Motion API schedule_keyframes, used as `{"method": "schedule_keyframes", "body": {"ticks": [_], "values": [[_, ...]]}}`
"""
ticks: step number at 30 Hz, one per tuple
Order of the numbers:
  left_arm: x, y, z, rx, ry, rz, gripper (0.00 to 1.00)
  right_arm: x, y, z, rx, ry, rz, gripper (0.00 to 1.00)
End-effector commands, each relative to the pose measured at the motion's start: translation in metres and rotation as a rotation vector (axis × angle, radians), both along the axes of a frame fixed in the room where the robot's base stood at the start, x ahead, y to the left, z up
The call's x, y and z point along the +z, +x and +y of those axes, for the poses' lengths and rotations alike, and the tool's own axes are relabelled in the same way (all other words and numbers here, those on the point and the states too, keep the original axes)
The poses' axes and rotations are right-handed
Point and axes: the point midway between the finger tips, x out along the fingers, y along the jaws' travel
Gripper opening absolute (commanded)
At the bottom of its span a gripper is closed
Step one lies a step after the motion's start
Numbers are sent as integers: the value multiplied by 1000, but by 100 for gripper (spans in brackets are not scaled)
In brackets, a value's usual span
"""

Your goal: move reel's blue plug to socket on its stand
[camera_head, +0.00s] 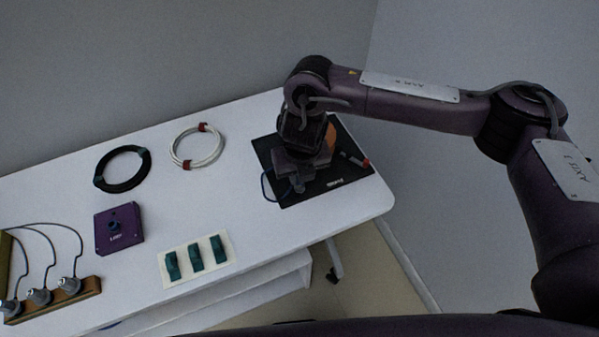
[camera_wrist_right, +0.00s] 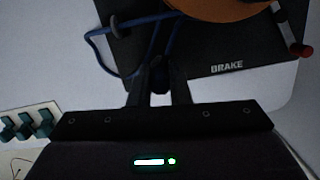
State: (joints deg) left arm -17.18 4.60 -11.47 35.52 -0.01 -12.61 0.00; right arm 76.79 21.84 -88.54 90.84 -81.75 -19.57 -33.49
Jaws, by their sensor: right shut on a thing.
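My right gripper (camera_head: 298,186) is low over this base. In the right wrist view the gripper (camera_wrist_right: 160,80) is shut on a small dark thing, apparently the blue plug, mostly hidden by the fingers. The reel's blue cable (camera_wrist_right: 130,24) loops beside the fingers. A purple block (camera_head: 126,239) with a round dark-blue piece (camera_head: 114,227) on top stands left of centre. It looks like a socket stand. My left gripper is not in view.
A pale plate (camera_head: 183,270) holds teal clips near the front edge. A wooden strip (camera_head: 55,301) with grey plugs and cables is at left. The middle of the table is clear.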

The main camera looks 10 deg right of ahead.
Motion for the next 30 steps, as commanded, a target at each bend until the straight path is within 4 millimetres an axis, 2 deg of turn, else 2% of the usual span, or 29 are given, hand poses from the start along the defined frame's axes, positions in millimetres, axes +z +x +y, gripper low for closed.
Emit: {"method": "schedule_keyframes", "body": {"ticks": [9, 10, 15, 24, 30], "values": [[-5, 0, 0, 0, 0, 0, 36, -7, 0, 0, 0, -1, 2, 0], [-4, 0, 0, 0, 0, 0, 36, -6, 0, 0, 0, -1, 1, 21], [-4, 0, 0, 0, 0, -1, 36, -6, 0, 0, 0, -1, 1, 42], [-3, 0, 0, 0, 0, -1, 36, -5, 0, 0, 0, 0, 1, 42], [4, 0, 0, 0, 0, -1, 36, 5, 0, 0, 1, 0, 0, 42]]}}
